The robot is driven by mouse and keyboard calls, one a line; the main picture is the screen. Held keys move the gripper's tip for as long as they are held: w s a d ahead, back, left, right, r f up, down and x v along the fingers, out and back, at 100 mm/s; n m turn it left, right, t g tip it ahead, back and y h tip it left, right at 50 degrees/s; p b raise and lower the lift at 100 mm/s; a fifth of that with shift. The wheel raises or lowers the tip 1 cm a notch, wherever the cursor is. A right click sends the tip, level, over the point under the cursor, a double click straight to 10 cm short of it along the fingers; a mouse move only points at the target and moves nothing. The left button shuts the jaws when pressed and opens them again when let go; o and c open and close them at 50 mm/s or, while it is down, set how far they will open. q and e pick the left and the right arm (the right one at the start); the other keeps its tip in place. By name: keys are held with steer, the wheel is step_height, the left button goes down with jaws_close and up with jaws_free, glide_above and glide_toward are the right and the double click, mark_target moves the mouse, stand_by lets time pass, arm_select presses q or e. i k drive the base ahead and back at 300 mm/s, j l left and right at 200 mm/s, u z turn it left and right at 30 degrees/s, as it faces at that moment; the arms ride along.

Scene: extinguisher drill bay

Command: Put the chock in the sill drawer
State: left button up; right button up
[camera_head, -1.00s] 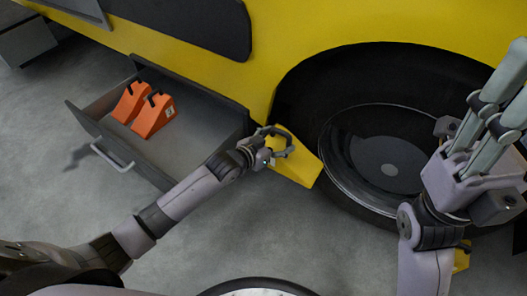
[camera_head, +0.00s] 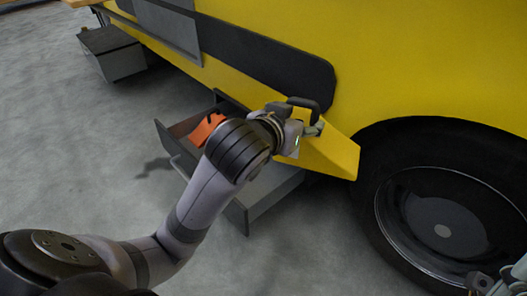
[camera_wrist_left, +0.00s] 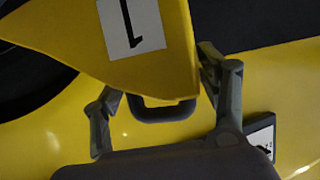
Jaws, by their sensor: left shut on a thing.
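The yellow wedge-shaped chock (camera_head: 333,152) is held up in my left gripper (camera_head: 306,122), over the right end of the open drawer and in front of the truck's side. In the left wrist view the chock (camera_wrist_left: 165,60) shows a white label with a 1, and my left gripper (camera_wrist_left: 160,105) has a finger on either side of its dark handle. The grey sill drawer (camera_head: 268,200) stands pulled out below; my arm hides much of its inside. Part of my right gripper (camera_head: 508,282) shows at the bottom right corner; its fingers cannot be made out.
An orange chock (camera_head: 206,129) sits in the drawer's left part; the rest there is hidden. The black wheel (camera_head: 440,225) is at the right. A grey step box (camera_head: 112,55) is at the upper left. The concrete floor left of the drawer is clear.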

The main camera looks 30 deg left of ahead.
mark_target(262, 191)
steer(key=j+z, duration=0.25)
steer(key=z, duration=0.25)
steer(key=j+z, duration=0.25)
steer(key=z, duration=0.2)
steer(key=j+z, duration=0.2)
steer(key=z, duration=0.3)
steer(key=k+j+z, duration=0.25)
steer(key=j, duration=0.45)
steer(key=k+j+z, duration=0.25)
steer(key=k+j, duration=0.25)
steer(key=k+j+z, duration=0.25)
steer(key=k+j, duration=0.25)
steer(key=j, duration=0.15)
steer(key=k+j, duration=0.65)
steer(key=j, duration=0.15)
